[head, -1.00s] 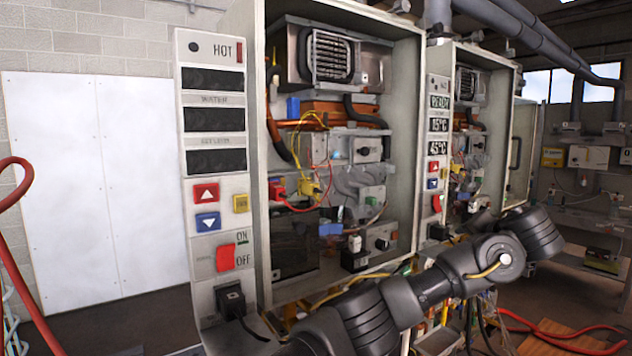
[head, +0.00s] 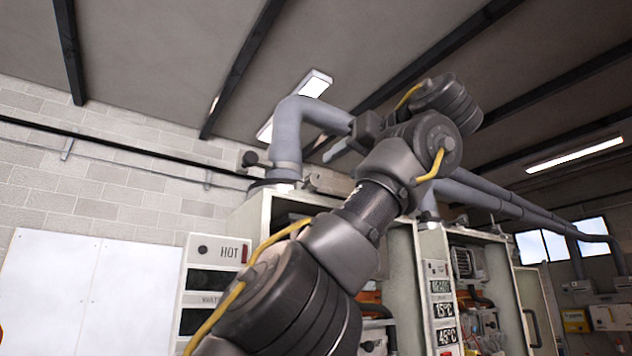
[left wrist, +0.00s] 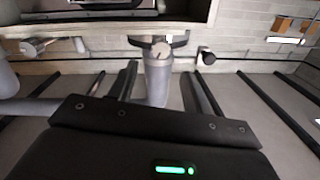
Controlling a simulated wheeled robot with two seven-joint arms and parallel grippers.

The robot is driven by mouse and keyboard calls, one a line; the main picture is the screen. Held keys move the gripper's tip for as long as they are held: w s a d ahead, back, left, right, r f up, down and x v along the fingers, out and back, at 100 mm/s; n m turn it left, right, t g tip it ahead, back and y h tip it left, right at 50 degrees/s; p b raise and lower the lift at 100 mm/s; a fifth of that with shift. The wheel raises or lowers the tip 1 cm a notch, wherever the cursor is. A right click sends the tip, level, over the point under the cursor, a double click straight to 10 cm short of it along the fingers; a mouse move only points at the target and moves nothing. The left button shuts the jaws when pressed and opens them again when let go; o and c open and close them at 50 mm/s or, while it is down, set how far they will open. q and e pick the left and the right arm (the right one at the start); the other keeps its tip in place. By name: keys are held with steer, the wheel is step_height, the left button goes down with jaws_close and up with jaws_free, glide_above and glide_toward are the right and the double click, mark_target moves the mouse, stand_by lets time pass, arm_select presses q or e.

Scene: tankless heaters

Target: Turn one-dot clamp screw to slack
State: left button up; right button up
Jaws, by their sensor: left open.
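My left arm reaches up across the head view, and my left gripper (head: 342,145) is beside the grey flue pipe (head: 289,130) above the first heater. In the left wrist view the gripper (left wrist: 160,85) is open and empty, with the pipe (left wrist: 157,80) showing between its two dark fingers. A collar with a small pointed part (left wrist: 160,50) sits at the pipe's end by the heater. A dark round knob (left wrist: 207,57) stands beside it; it also shows in the head view (head: 250,158). I cannot make out any dot marks or which part is the one-dot screw. My right gripper is not in view.
The first heater's cabinet (head: 253,215) stands below, partly hidden by my arm. A second heater (head: 440,300) stands to its right. Large grey pipes (head: 490,203) run off to the right. Ceiling beams (head: 235,75) are overhead.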

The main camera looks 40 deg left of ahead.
mark_target(317, 180)
arm_select(q)
steer(key=p+x, duration=0.1)
steer(key=x, duration=0.8)
steer(key=shift+a+p, duration=0.1)
steer(key=shift+p, duration=0.3)
steer(key=shift+w+a, duration=0.1)
steer(key=shift+a, duration=0.45)
